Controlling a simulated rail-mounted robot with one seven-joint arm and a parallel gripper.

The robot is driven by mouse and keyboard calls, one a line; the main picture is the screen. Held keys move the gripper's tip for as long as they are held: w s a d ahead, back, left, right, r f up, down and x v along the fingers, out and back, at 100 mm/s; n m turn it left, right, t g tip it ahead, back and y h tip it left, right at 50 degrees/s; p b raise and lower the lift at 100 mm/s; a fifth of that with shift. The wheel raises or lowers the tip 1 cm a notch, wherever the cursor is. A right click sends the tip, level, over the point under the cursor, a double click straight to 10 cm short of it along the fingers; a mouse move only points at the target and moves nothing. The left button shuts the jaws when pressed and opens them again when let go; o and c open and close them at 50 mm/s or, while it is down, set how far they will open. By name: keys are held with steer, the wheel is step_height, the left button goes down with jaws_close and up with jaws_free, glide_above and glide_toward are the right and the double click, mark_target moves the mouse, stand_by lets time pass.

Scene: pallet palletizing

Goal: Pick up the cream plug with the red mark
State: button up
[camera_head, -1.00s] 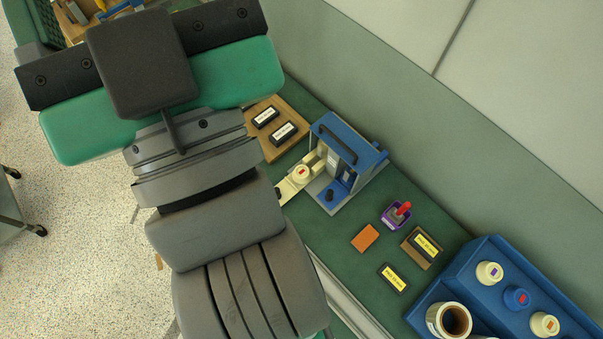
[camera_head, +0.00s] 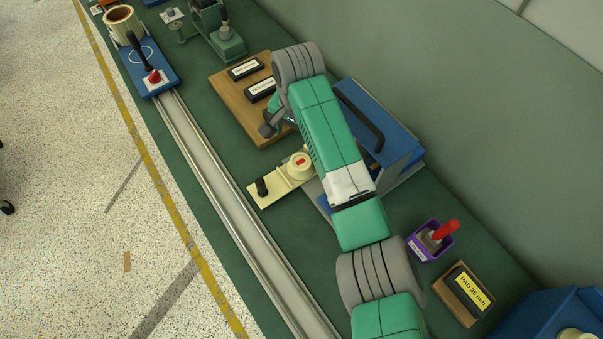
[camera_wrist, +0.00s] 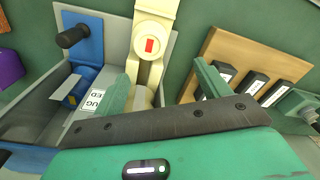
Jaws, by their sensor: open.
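The cream plug (camera_head: 300,163) with a red mark on top sits on a cream slide (camera_head: 268,187) that sticks out of the blue and grey fixture (camera_head: 378,125). In the wrist view the plug (camera_wrist: 152,42) lies ahead of my gripper (camera_wrist: 163,82), roughly between the lines of its two green fingers. The fingers are open and apart from the plug, with nothing between them but the view of the slide's cream parts. In the head view my arm covers part of the fixture and most of my gripper.
A wooden board (camera_head: 240,105) with dark labelled pads lies beside the slide. A purple holder (camera_head: 430,241) with a red-handled item and a pad on a wooden block (camera_head: 464,293) stand at lower right. A rail (camera_head: 230,220) runs along the bench front. A blue tray (camera_head: 545,317) is at the corner.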

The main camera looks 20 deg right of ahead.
mark_target(301, 160)
steer(key=shift+s+d+f+m+g, duration=0.3)
steer(key=shift+s+d+f, duration=0.15)
steer(key=shift+d+f, duration=0.15)
steer(key=f+b, duration=0.1)
steer(key=f, duration=0.4)
steer(key=f+b, duration=0.1)
steer(key=f, duration=0.2)
steer(key=shift+s+a+b, duration=0.15)
steer(key=shift+a+b, duration=0.1)
steer(key=shift+b, duration=0.1)
steer(key=shift+r, duration=0.1)
steer(key=c, duration=1)
